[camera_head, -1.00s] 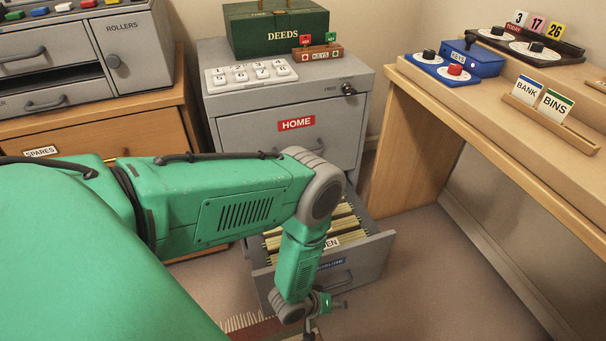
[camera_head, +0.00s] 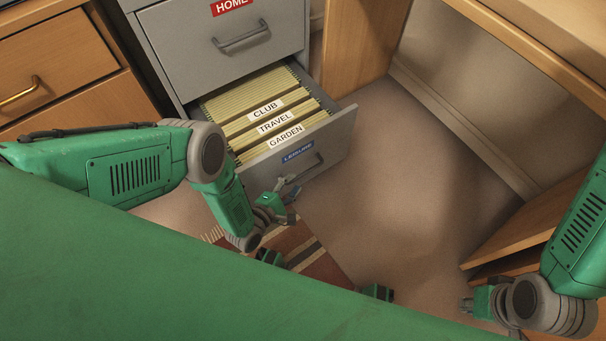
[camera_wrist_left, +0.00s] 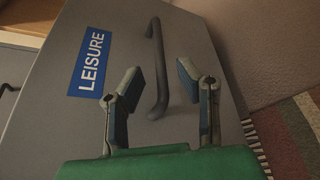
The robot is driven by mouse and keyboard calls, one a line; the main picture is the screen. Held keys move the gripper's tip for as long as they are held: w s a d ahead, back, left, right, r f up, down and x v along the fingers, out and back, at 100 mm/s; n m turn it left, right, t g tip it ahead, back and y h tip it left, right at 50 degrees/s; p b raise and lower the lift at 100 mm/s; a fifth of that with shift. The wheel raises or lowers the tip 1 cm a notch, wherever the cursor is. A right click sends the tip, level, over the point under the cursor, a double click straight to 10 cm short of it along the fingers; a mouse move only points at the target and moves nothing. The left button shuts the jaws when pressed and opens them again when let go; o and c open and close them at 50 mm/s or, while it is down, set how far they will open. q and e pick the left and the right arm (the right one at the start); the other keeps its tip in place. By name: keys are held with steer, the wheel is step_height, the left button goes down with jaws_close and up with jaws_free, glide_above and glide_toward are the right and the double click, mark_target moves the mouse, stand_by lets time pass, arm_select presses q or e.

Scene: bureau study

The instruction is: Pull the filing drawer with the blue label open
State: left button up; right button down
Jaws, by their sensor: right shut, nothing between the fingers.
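The grey filing drawer (camera_head: 335,143) with the blue LEISURE label (camera_head: 297,152) stands pulled out of the cabinet. Files tabbed CLUB, TRAVEL and GARDEN show inside. Its dark bar handle (camera_head: 304,170) is on the front, below the label. In the left wrist view, the label (camera_wrist_left: 90,62) and handle (camera_wrist_left: 160,60) are close ahead. My left gripper (camera_head: 287,194) is open just in front of the handle. In the left wrist view its fingers (camera_wrist_left: 158,82) appear on either side of the handle, without visible grip. My right gripper (camera_head: 470,303) is shut and empty at the lower right, far from the drawer.
The closed HOME drawer (camera_head: 205,60) is above the open one. A wooden cabinet (camera_head: 60,75) stands at left and a wooden desk (camera_head: 350,50) at right. A striped rug (camera_head: 310,255) lies below my left gripper. Carpet right of the drawer is clear.

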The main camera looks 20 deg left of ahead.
mark_target(305, 172)
arm_select(q)
steer(key=b+x, duration=0.1)
steer(key=x, duration=0.3)
steer(key=shift+w+d+f+b, duration=0.15)
steer(key=shift+w+d+b, duration=0.15)
steer(key=shift+w+d, duration=0.1)
steer(key=shift+w, duration=0.5)
jaws_close()
